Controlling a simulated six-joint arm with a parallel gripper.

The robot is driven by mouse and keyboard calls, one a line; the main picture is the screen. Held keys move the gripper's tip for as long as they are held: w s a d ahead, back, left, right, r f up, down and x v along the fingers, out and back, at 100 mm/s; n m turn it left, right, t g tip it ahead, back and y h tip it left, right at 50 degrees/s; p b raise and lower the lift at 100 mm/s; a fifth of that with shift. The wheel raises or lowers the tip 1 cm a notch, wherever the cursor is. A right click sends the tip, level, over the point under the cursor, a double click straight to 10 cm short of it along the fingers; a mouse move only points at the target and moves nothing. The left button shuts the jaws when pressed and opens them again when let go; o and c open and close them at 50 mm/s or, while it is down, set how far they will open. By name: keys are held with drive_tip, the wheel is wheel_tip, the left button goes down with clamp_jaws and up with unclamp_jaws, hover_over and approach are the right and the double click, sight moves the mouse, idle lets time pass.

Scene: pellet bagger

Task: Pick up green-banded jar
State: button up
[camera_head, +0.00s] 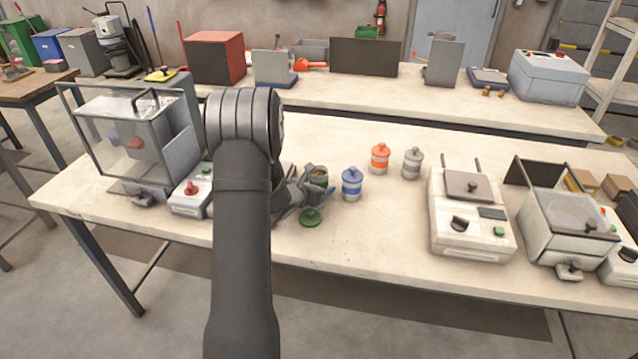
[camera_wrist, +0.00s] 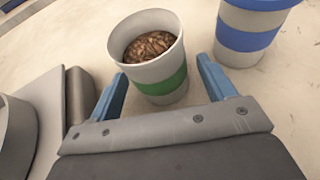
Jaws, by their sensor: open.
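The green-banded jar (camera_wrist: 160,92) stands upright and uncovered on the table, with brown pellets (camera_wrist: 149,47) inside. In the head view the jar (camera_head: 318,178) is partly hidden by my gripper (camera_head: 308,190). A green lid (camera_head: 311,216) lies on the table just in front of it. In the wrist view my gripper (camera_wrist: 160,100) is open, with one blue finger on either side of the jar's lower part. I cannot tell whether either finger touches the jar.
A blue-banded jar (camera_head: 352,184) stands close on the right; it also shows in the wrist view (camera_wrist: 245,35). An orange-banded jar (camera_head: 380,158) and a grey jar (camera_head: 412,163) stand behind. A red-knobbed device (camera_head: 190,198) is left, a white machine (camera_head: 468,215) right.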

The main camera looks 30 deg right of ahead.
drive_tip(key=c, duration=1.4)
drive_tip(key=shift+o, duration=0.2)
drive_tip(key=shift+r, duration=0.1)
wheel_tip(320, 180, up, 14)
